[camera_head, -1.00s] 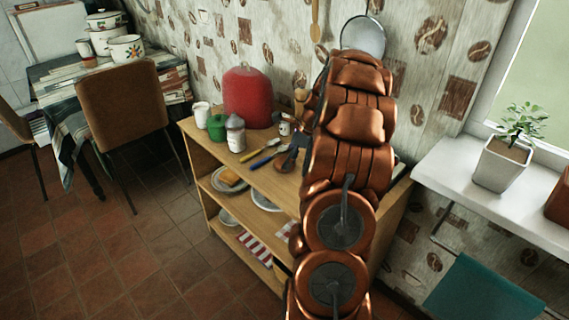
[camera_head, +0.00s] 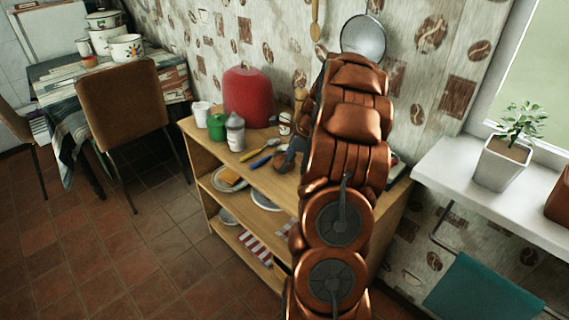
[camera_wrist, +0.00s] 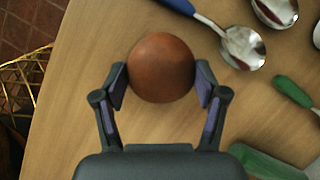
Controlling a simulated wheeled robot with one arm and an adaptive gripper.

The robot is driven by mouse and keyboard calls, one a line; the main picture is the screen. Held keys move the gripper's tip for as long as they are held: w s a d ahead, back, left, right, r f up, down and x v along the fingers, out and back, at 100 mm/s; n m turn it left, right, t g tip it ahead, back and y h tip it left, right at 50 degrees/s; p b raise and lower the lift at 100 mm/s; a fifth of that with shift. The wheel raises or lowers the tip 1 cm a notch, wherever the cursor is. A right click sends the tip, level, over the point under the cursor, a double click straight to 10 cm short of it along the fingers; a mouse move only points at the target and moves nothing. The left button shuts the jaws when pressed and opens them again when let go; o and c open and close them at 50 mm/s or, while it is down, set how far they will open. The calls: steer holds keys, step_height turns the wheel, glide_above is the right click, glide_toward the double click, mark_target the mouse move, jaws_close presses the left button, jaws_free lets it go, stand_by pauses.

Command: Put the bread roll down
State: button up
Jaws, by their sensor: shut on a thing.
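The bread roll (camera_wrist: 161,67) is round and brown, held between the two fingers of my gripper (camera_wrist: 161,82) in the wrist view. The fingers touch it on its left and right sides. The roll is over the wooden top of the shelf unit (camera_wrist: 85,75), near its front edge. I cannot tell whether it touches the wood. In the head view the roll (camera_head: 281,163) and the dark gripper (camera_head: 292,157) are small beside my copper arm, which hides part of the shelf top.
A blue-handled spoon (camera_wrist: 240,45) lies just right of the roll. A green-handled utensil (camera_wrist: 292,90) lies farther right. The red bread bin (camera_head: 247,98), a green mug (camera_head: 217,127) and a lidded jar (camera_head: 235,132) stand at the left. A strainer (camera_head: 363,38) hangs on the wall.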

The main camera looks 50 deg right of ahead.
mark_target(282, 159)
steer(key=shift+c, duration=0.3)
steer(key=shift+r, duration=1.7)
steer(key=shift+s+a+r, duration=0.1)
steer(key=shift+a, duration=0.1)
steer(key=s+a+r+b, duration=0.1)
steer(key=s+a, duration=0.7)
steer(key=a, duration=0.5)
steer(key=shift+s+r, duration=0.2)
steer(key=shift+s, duration=0.1)
